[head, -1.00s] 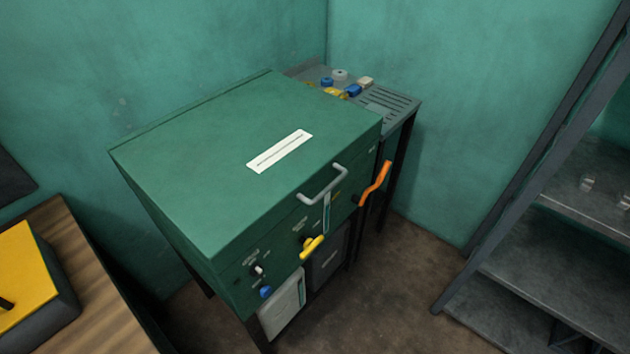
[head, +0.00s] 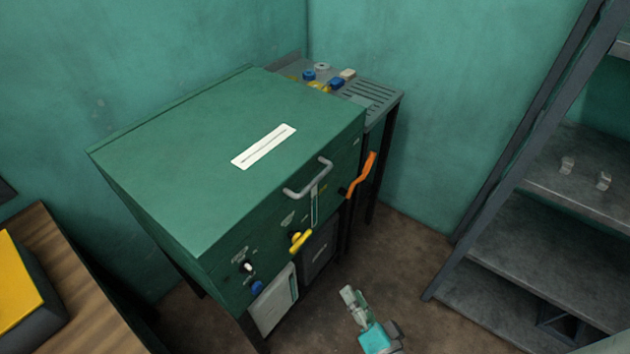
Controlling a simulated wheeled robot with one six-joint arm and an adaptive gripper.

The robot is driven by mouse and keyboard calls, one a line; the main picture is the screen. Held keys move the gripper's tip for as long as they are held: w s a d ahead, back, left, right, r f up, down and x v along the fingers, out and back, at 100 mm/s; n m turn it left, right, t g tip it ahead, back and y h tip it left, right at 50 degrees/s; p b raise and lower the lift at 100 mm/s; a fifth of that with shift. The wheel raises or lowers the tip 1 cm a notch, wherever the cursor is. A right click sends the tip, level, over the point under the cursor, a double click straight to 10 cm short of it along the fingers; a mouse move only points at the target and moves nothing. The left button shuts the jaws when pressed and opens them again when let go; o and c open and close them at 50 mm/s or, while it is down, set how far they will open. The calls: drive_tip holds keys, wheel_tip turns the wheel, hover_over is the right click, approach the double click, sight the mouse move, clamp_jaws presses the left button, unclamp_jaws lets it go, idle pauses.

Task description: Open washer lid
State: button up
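The green washer (head: 275,225) stands in the corner with its lid (head: 180,130) closed. The lid has a white label plate (head: 264,147) on top and a grey bar handle (head: 308,180) at its front edge. My gripper (head: 348,293) is at the bottom of the head view, in front of the washer and apart from the handle. It is small in the picture, and I cannot tell whether its fingers are open or shut. I see nothing held in it.
A wooden table (head: 75,290) is at left, a metal rack (head: 540,220) at right. Bare floor lies between washer and rack.

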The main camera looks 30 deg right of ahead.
drive_tip(key=w+d+r+m+t, duration=0.1)
drive_tip(key=w+r+m, duration=0.1)
drive_tip(key=w, duration=0.3)
drive_tip(key=w+d+r+m+t, duration=0.1)
drive_tip(key=w+d+r+m, duration=0.1)
drive_tip(key=w, duration=0.3)
drive_tip(key=m+t+y, duration=0.2)
approach(315, 180)
drive_tip(key=x, duration=1)
drive_tip(key=shift+f, duration=0.4)
clamp_jaws()
